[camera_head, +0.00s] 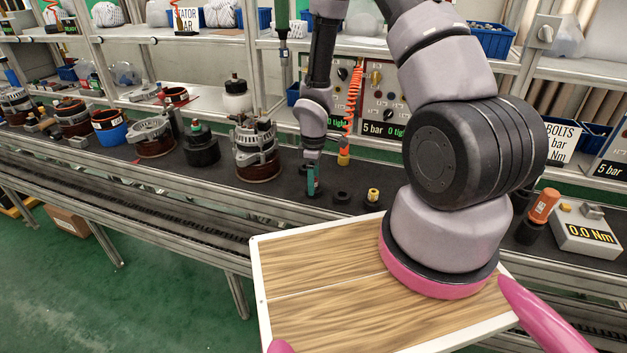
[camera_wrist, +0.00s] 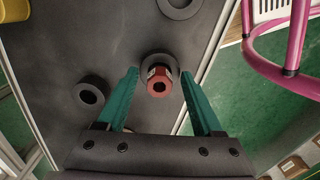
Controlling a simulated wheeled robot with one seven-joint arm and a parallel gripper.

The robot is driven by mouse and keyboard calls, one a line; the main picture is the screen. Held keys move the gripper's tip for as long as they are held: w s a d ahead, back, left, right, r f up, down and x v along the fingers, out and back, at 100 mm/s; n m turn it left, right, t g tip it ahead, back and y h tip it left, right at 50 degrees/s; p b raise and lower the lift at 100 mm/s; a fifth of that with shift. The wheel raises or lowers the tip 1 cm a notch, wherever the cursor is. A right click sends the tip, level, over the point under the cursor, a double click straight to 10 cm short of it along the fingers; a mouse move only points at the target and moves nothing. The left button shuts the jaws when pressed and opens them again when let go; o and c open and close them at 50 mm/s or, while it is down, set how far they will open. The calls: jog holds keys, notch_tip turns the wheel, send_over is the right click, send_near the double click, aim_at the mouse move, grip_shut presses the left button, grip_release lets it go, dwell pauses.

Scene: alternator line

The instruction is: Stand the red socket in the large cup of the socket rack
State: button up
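The red socket (camera_wrist: 160,86) is a short red cylinder with a dark hole in its end. In the wrist view it shows upright within the outline of a dark round cup (camera_wrist: 152,59). I cannot tell how deep it sits. My gripper (camera_wrist: 158,76) has green fingers, one on each side of the socket, with a visible gap on both sides. In the head view my gripper (camera_head: 312,188) points down over the leftmost dark cup, and the socket is hidden. A middle dark cup (camera_head: 342,197) and a yellow socket (camera_head: 373,194) stand to the right.
Another dark ring (camera_wrist: 88,92) lies left of the fingers in the wrist view. An orange-handled tool (camera_head: 542,206) and a torque display (camera_head: 588,230) stand at right. Alternator parts (camera_head: 256,148) line the bench at left. A wood-topped surface (camera_head: 320,300) fills the foreground.

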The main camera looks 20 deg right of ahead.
notch_tip(320, 180, up, 11)
dwell(0.5)
jog(key=shift+f, duration=0.1)
jog(key=s+d+r+m+t, duration=0.2)
jog(key=d+r+m, duration=0.15)
jog(key=r, duration=0.75)
jog(key=s+d+r+m+t, duration=0.15)
jog(key=r+m, duration=0.35)
jog(key=r, duration=0.5)
jog(key=s+r+m+t+y, duration=0.2)
jog(key=s+r+m, duration=0.6)
jog(key=s+r, duration=0.6)
jog(key=shift+r+t, duration=0.85)
jog(key=shift+m, duration=0.25)
